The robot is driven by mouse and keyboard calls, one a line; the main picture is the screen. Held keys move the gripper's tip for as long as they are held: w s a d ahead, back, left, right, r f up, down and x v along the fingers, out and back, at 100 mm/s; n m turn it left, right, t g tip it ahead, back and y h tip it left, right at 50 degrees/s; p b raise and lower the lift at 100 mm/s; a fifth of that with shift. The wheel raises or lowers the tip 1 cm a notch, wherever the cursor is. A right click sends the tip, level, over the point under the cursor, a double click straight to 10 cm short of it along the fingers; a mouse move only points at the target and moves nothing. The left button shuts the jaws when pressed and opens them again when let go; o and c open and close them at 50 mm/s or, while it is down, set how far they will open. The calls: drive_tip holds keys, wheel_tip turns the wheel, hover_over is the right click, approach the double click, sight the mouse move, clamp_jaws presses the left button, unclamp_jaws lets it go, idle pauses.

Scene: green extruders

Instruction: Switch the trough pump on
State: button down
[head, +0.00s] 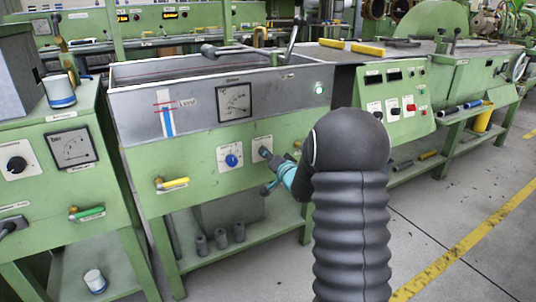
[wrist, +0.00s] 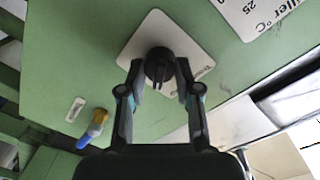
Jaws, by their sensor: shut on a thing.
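The trough pump switch appears to be a black rotary knob (wrist: 158,57) on a white square plate (wrist: 190,48), though its label is too small or covered to read. My gripper (wrist: 160,78) is closed around the knob, with one finger on each side. In the head view my gripper (head: 271,161) reaches the green front panel of the trough (head: 205,180), right of a blue knob (head: 231,160) on its own white plate. The knob's ridge points roughly up and down in the wrist view. My arm hides part of the panel in the head view.
A green lamp (head: 319,88) glows at the trough's upper right. A round-scale gauge (head: 235,102) sits above the knobs. A yellow-handled valve (head: 172,183) is at lower left. A control panel (head: 395,95) stands on the right. Open floor (head: 430,210) lies at right.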

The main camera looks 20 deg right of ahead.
idle(0.4)
drive_tip(key=c, duration=0.8)
unclamp_jaws()
drive_tip(key=s+d, duration=0.1)
drive_tip(key=s, duration=1.1)
drive_tip(key=shift+d+r, duration=0.25)
drive_tip(key=shift+d, duration=0.1)
drive_tip(key=shift+w, duration=0.1)
